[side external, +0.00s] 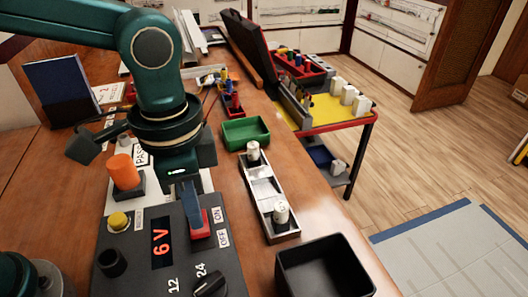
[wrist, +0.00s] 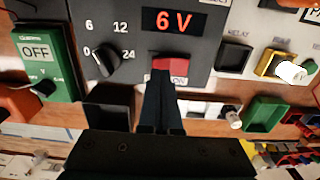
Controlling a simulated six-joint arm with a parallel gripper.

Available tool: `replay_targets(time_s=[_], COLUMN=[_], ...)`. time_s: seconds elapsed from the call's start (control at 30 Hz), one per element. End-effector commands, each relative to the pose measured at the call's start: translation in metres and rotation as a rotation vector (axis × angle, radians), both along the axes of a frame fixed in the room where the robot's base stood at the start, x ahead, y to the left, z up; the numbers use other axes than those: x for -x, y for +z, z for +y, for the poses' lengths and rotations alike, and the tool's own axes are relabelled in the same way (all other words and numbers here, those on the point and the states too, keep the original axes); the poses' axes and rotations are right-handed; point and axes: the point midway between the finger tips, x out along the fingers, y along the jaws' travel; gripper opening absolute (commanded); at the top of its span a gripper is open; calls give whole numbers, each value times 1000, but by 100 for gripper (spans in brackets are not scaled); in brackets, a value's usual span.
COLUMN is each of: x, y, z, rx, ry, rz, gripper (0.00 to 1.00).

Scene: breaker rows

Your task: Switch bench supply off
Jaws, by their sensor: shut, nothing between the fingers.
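The bench supply (side external: 135,250) is a dark grey box with a lit red display (side external: 161,242) reading 6 V. Its red rocker switch (side external: 201,228) sits beside white ON and OFF labels. In the wrist view the red switch (wrist: 172,64) shows just beyond my fingertips, with an ON label partly covered below it. My gripper (side external: 190,212) is shut and empty, pointing down at the switch. In the wrist view its tips (wrist: 164,80) overlap the switch's near edge; I cannot tell whether they touch it. The fingers hide part of the switch.
A black rotary knob (side external: 210,284) is on the supply near its 12 and 24 marks. A yellow button (side external: 118,220) and an orange knob (side external: 123,171) stand nearby. A grey tray (side external: 268,198) with white cylinders, a green bin (side external: 246,132) and a black bin (side external: 322,268) lie to the right.

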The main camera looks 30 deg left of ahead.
Motion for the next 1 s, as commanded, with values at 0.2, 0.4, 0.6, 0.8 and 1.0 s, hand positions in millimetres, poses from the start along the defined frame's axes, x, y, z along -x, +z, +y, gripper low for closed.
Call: replay_targets(time_s=[0.2, 0.4, 0.6, 0.8, 1.0], x=[0, 0, 0, 0, 0], y=[-1, -4, -6, -9, -12], z=[0, 0, 0, 0, 0], rx=[0, -1, 0, -1, -1], ry=[0, 0, 0, 0, 0], rz=[0, 1, 0, 1, 1], gripper=[0, 0, 0, 0, 0])
